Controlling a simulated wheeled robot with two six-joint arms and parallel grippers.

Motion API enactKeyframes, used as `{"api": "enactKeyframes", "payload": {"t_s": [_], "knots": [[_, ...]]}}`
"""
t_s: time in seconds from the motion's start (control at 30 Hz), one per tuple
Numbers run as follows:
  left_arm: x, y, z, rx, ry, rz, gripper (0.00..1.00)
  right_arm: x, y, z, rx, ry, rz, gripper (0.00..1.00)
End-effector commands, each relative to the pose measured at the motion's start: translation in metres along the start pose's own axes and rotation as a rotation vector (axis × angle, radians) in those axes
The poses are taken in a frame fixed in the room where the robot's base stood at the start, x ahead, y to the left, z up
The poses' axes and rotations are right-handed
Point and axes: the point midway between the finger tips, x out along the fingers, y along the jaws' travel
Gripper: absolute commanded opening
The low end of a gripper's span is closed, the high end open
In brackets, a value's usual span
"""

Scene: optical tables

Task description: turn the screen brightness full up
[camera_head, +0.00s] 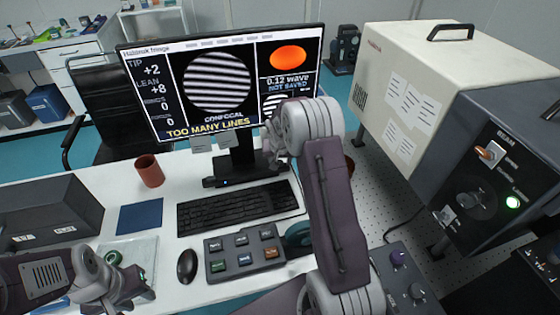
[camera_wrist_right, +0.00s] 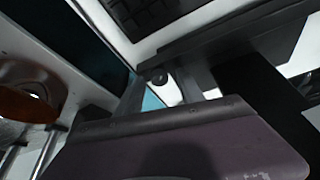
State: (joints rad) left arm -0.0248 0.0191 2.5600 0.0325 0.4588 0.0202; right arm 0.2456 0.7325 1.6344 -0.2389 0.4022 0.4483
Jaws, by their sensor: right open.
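The monitor (camera_head: 222,85) stands at the back of the white desk, its screen lit with striped patterns and text reading "TOO MANY LINES". My right arm reaches up in front of its right side. My right gripper (camera_head: 276,150) is by the monitor's lower edge, mostly hidden by its own wrist. In the right wrist view the right gripper (camera_wrist_right: 170,92) is open, and a small dark round knob-like part (camera_wrist_right: 158,79) shows near its fingers. I cannot tell whether it touches anything. My left gripper (camera_head: 128,287) is low at the left; its jaws are unclear.
A keyboard (camera_head: 238,207), mouse (camera_head: 187,266) and button box (camera_head: 243,250) lie on the desk. A brown mug (camera_head: 149,171) and blue pad (camera_head: 140,215) are at left. A knob box (camera_head: 408,280) is at lower right. A large cream housing (camera_head: 425,75) stands right of the monitor.

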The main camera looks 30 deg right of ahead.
Motion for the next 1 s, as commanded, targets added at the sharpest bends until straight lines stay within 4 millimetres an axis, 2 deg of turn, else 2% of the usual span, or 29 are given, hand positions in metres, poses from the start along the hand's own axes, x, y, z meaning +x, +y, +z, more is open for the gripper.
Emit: {"api": "enactKeyframes", "payload": {"t_s": [0.17, 0.2, 0.3, 0.37, 0.67, 1.0], "knots": [[0.0, 0.0, 0.0, 0.0, 0.0, 0.0, 0.36, 0.0, 0.0, 0.0, 0.0, 0.0, 0.0, 0.45], [0.0, 0.0, 0.0, 0.0, 0.0, 0.0, 0.36, 0.0, 0.0, 0.0, 0.0, 0.0, 0.0, 0.42], [0.0, 0.0, 0.0, 0.0, 0.0, 0.0, 0.36, 0.0, 0.0, 0.0, 0.0, 0.0, 0.0, 0.14], [0.0, 0.0, 0.0, 0.0, 0.0, 0.0, 0.36, 0.0, 0.0, 0.0, 0.0, 0.0, 0.0, 0.0], [0.006, 0.0, 0.001, 0.0, 0.0, 0.0, 0.36, 0.002, 0.0, 0.001, 0.02, -0.001, 0.01, 0.0], [0.037, -0.001, 0.004, 0.0, 0.0, 0.0, 0.36, 0.005, -0.002, 0.002, 0.213, 0.002, 0.089, 0.0]]}}
